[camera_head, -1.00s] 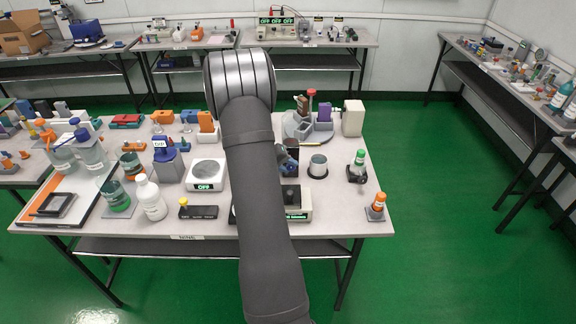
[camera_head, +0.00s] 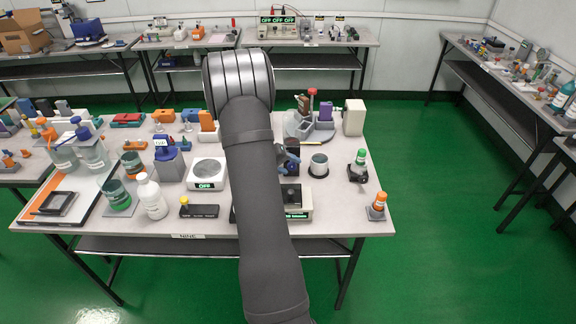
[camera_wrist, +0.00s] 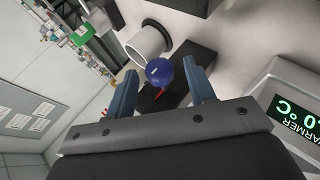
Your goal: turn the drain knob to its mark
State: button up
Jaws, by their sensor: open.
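A round blue knob (camera_wrist: 158,72), which I take for the drain knob, shows in the wrist view on a dark block (camera_wrist: 186,68). A small red-orange mark (camera_wrist: 160,93) shows just below the knob. My gripper (camera_wrist: 159,74) is open, with one blue-grey finger on each side of the knob. I cannot tell whether either finger touches it. In the head view my gripper (camera_head: 288,160) is partly hidden behind my arm, and the knob cannot be made out there.
A white-rimmed cup (camera_wrist: 150,41) stands close beside the dark block; it also shows in the head view (camera_head: 318,166). A warmer with a green display (camera_wrist: 295,105) is at the right. A green-capped bottle (camera_head: 360,160) stands farther right on the crowded table (camera_head: 340,215).

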jog(key=v, duration=1.7)
jog(key=shift+s, duration=0.15)
jog(key=x, duration=1.7)
jog(key=shift+w, duration=0.2)
